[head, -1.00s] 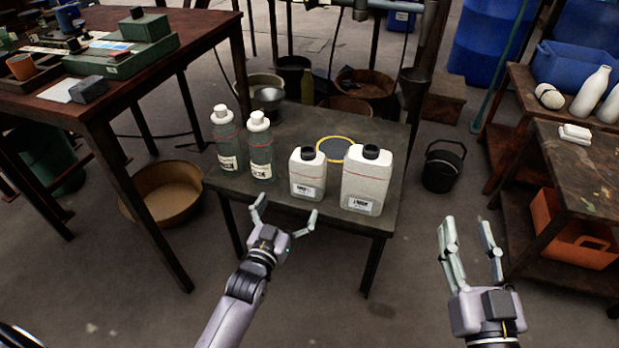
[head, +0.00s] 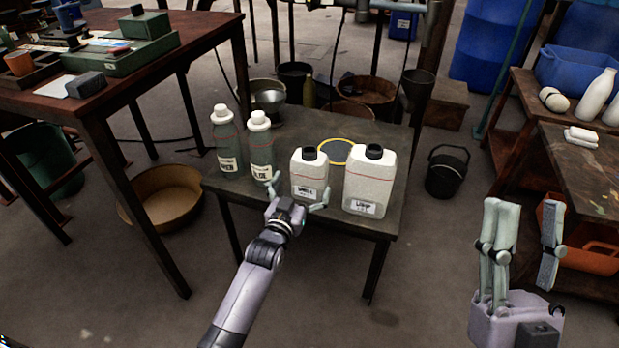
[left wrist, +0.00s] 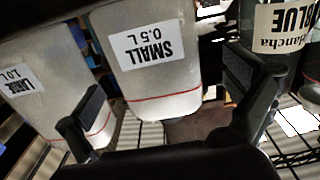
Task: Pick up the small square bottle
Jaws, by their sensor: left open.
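The small square bottle (head: 309,172) is white with a black cap and a thin red line, and stands upright on the small dark table (head: 352,243). In the left wrist view its label reads "SMALL 0.5 L" on the small bottle (left wrist: 145,60). My left gripper (head: 298,196) is open at the bottle's near side, with a finger towards each side of it. The left wrist view shows the two fingers (left wrist: 168,102) apart, with the bottle between and beyond them. Whether they touch it I cannot tell. My right gripper (head: 525,235) is open and empty, right of the table.
A larger square bottle (head: 368,180) stands close on the right of the small one. Two greenish round bottles, the nearer one (head: 260,148) close by, stand on the left. A yellow-rimmed disc (head: 337,151) lies behind. A black bucket (head: 446,170) is on the floor.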

